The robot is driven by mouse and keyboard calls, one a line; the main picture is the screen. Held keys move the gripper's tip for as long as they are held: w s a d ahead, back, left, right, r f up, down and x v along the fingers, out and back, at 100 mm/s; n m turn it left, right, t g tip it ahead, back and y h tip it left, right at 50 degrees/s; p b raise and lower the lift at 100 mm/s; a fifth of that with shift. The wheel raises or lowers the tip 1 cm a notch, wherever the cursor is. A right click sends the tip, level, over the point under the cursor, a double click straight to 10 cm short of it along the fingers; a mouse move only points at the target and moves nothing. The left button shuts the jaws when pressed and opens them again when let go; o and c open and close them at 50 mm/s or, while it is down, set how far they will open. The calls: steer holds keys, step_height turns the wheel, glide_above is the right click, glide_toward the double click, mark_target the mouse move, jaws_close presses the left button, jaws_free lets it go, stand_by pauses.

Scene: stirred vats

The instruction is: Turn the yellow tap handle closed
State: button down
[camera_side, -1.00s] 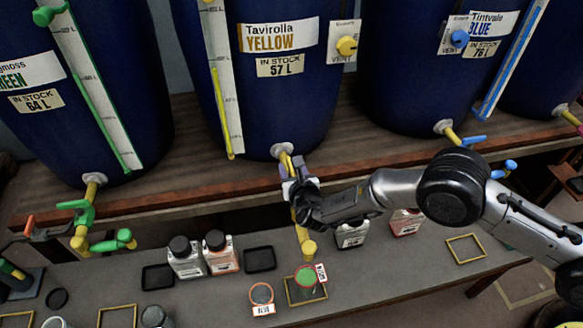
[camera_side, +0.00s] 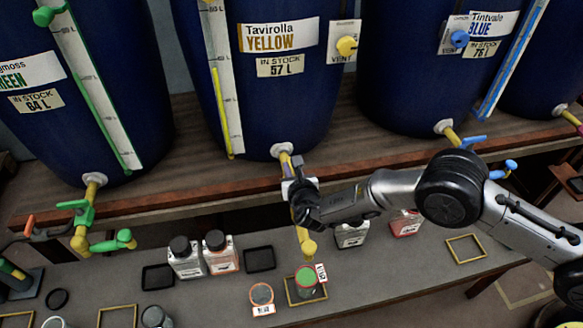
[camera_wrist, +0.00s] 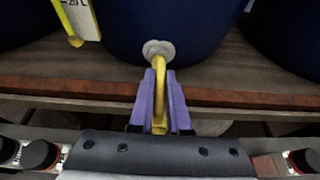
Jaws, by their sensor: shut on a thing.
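The dark blue vat labelled Tavirolla YELLOW (camera_side: 300,112) stands on the wooden shelf. Its yellow tap (camera_side: 308,246) comes out low on the front and runs down past the shelf edge. My gripper (camera_side: 296,168) is at the upper part of this tap and hides most of the handle. In the wrist view my purple fingers (camera_wrist: 160,98) lie on both sides of the yellow tap pipe (camera_wrist: 160,64), shut on the handle. The spout end points down over a cup with green content (camera_side: 306,281), which stands in a yellow square frame (camera_side: 318,294).
Green taps (camera_side: 92,205) are at the left and blue tap handles (camera_side: 474,141) at the right. White bottles (camera_side: 186,262) and a grey-topped cup (camera_side: 261,294) stand on the lower bench. A yellow vent knob (camera_side: 346,46) sits on the vat's upper right.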

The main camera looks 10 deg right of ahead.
steer(key=shift+m+h, duration=0.3)
steer(key=shift+h, duration=0.1)
steer(key=shift+m+h, duration=1)
steer(key=shift+m+g+h, duration=0.8)
steer(key=shift+m+h, duration=0.5)
steer(key=shift+h, duration=0.2)
steer(key=shift+m+h, duration=0.3)
steer(key=shift+h, duration=0.2)
steer(key=c, duration=0.9)
jaws_free()
steer(key=shift+s, duration=0.1)
steer(key=v, duration=1.3)
steer(key=shift+s+a+r, duration=0.15)
steer(key=shift+s+r, duration=0.05)
steer(key=shift+r, duration=0.15)
steer(key=shift+o, duration=0.2)
